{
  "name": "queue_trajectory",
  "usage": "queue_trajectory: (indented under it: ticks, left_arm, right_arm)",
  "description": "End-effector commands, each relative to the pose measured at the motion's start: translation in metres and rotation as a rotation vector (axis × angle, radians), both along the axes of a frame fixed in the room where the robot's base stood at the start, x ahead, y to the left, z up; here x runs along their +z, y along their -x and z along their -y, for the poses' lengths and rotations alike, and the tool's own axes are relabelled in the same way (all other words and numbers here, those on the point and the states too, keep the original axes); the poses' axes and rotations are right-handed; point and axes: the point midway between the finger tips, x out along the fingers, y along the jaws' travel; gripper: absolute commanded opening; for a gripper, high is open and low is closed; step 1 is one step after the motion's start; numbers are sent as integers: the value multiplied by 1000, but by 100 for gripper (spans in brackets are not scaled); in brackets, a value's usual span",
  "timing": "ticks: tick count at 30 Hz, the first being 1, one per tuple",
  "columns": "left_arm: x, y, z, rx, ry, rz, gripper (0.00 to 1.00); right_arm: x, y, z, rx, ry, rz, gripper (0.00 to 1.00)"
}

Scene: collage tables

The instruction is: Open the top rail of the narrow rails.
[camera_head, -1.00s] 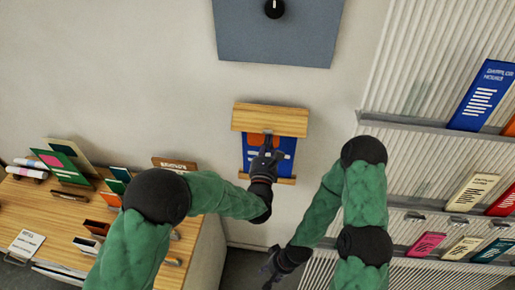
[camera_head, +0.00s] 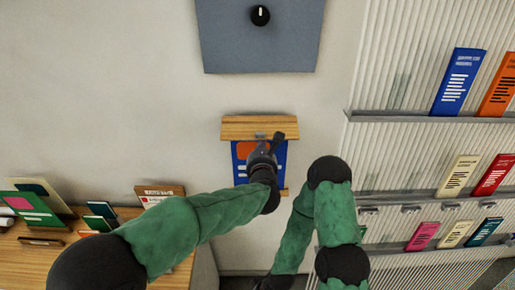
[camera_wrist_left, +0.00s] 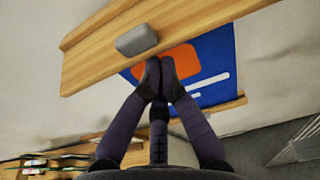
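The narrow rails hang on the wall. The wooden top rail (camera_head: 240,128) carries a small grey handle (camera_head: 259,135), which also shows in the left wrist view (camera_wrist_left: 137,40). A blue poster (camera_head: 240,168) with an orange patch hangs below it, down to a thin wooden bottom rail (camera_head: 284,191). My left gripper (camera_head: 270,145) is in front of the poster, just below the top rail. In the left wrist view its fingertips (camera_wrist_left: 160,75) are together, below and right of the handle, with nothing seen between them. My right gripper (camera_head: 270,284) is low, cut by the bottom edge.
A grey panel with a black knob (camera_head: 260,16) is above the rails. Ribbed wall shelves with coloured booklets (camera_head: 458,82) stand at the right. A wooden desk (camera_head: 25,262) with cards and folders is at the lower left. Bare wall lies left of the rails.

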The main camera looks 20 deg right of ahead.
Motion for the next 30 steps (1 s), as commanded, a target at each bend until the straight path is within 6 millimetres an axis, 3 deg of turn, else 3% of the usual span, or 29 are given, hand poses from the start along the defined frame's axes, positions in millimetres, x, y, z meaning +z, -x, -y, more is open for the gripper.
queue_trajectory:
  ticks: [1,10,30]
  left_arm:
    - [9,0,0,1,-5,-21,0]
    - [23,3,0,1,-48,-141,0]
    - [50,1,0,2,-46,-139,0]
  right_arm:
    - [10,0,0,0,0,0,44]
    - [35,0,0,0,0,0,44]
    - [34,0,0,0,0,0,44]
